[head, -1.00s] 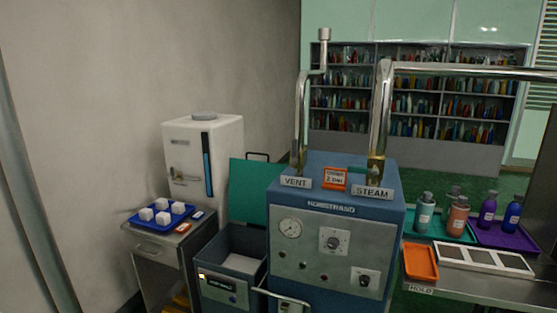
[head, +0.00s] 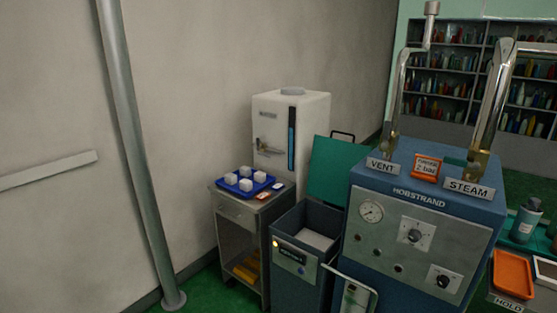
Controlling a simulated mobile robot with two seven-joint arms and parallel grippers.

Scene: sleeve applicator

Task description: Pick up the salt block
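Several white cube-shaped blocks, which look like the salt blocks (head: 246,185), sit apart on a blue tray (head: 262,188). The tray rests on top of a small grey metal cabinet (head: 236,213) against the wall, left of centre in the head view. Neither of my grippers shows in the head view.
A white tank unit (head: 307,110) stands behind the cabinet. An open bin with a green lid (head: 335,172) and the blue HOBSTRAND machine (head: 425,225) stand to its right. A vertical pipe (head: 135,150) rises at left. Green floor (head: 205,297) is clear in front left.

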